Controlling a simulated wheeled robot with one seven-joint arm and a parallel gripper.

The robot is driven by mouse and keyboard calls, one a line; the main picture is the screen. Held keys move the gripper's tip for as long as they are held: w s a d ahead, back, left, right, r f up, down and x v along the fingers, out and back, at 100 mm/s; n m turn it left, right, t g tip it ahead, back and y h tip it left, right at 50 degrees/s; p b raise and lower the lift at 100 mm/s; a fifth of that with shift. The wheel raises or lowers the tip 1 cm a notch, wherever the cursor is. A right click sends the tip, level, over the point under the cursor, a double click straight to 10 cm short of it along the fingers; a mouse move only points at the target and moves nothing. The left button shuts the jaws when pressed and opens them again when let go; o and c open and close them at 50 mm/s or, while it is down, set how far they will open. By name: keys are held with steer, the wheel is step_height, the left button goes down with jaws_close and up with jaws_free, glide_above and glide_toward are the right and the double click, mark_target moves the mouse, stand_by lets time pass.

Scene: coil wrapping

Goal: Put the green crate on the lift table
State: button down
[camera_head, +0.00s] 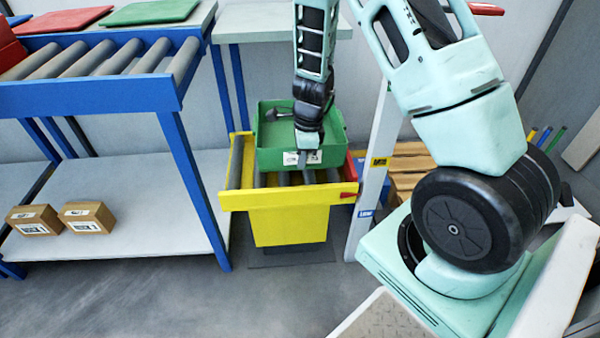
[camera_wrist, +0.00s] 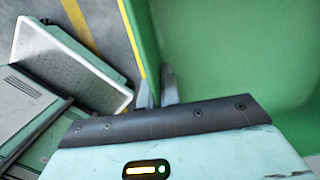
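The green crate (camera_head: 270,158) is upright over the rollers of the yellow lift table (camera_head: 290,222). I cannot tell whether its underside rests on the rollers or hangs just above them. My gripper (camera_head: 304,155) comes down from above onto the crate's near wall, by its white label. In the wrist view, the fingers of my gripper (camera_wrist: 157,92) stand on either side of the green crate's wall (camera_wrist: 142,35), closed on it. A dark grey item shows inside the crate in the head view.
A blue-framed roller table (camera_head: 90,97) stands at the left, with two cardboard boxes (camera_head: 88,217) on its lower shelf. A grey table (camera_head: 270,27) stands behind the lift table. A white post (camera_head: 375,160) and wooden pallets (camera_head: 408,165) are just right of it. Floor in front is clear.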

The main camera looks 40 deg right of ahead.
steer(key=shift+f+b, duration=1.2)
steer(key=shift+f, duration=1.25)
